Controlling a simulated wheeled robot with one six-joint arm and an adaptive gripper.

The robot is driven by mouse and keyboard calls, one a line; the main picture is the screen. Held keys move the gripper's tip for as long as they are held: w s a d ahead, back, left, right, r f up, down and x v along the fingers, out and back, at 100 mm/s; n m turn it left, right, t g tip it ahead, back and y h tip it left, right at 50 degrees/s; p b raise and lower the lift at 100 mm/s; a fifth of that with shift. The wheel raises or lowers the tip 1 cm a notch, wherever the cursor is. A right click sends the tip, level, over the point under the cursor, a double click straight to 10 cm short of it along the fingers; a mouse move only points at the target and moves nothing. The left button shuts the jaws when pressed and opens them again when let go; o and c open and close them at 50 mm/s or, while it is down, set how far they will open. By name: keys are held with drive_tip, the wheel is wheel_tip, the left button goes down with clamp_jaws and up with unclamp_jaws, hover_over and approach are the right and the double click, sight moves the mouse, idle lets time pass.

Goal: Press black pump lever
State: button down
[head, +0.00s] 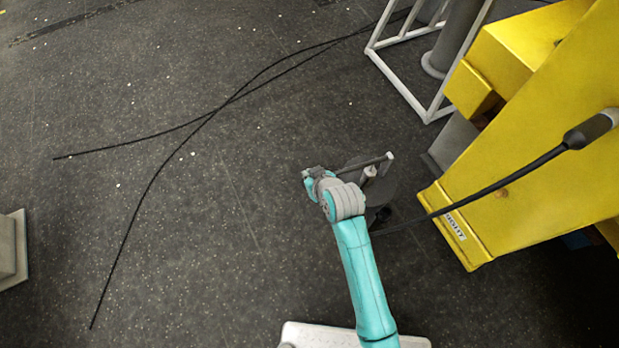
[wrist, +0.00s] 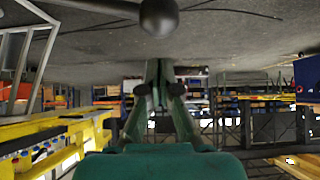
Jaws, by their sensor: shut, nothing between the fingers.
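The pump (head: 381,190) stands on the floor just right of my arm's end in the head view. Its lever (head: 365,164) is a thin bar reaching left toward my wrist. In the wrist view a dark lever with a round ball knob (wrist: 159,16) crosses the top edge, ahead of my gripper (wrist: 158,90). The two dark green fingers are shut with nothing between them. The knob appears apart from the fingertips, though I cannot tell the exact distance. In the head view my wrist hides the fingers and the lever's left end.
A black hose (head: 480,195) runs from near the pump to the yellow boom structure (head: 545,150) on the right. A white metal frame (head: 400,85) stands behind. Black cables (head: 215,110) lie on the floor. The floor left of my arm is otherwise largely clear.

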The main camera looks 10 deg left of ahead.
drive_tip(key=shift+f, duration=1.25)
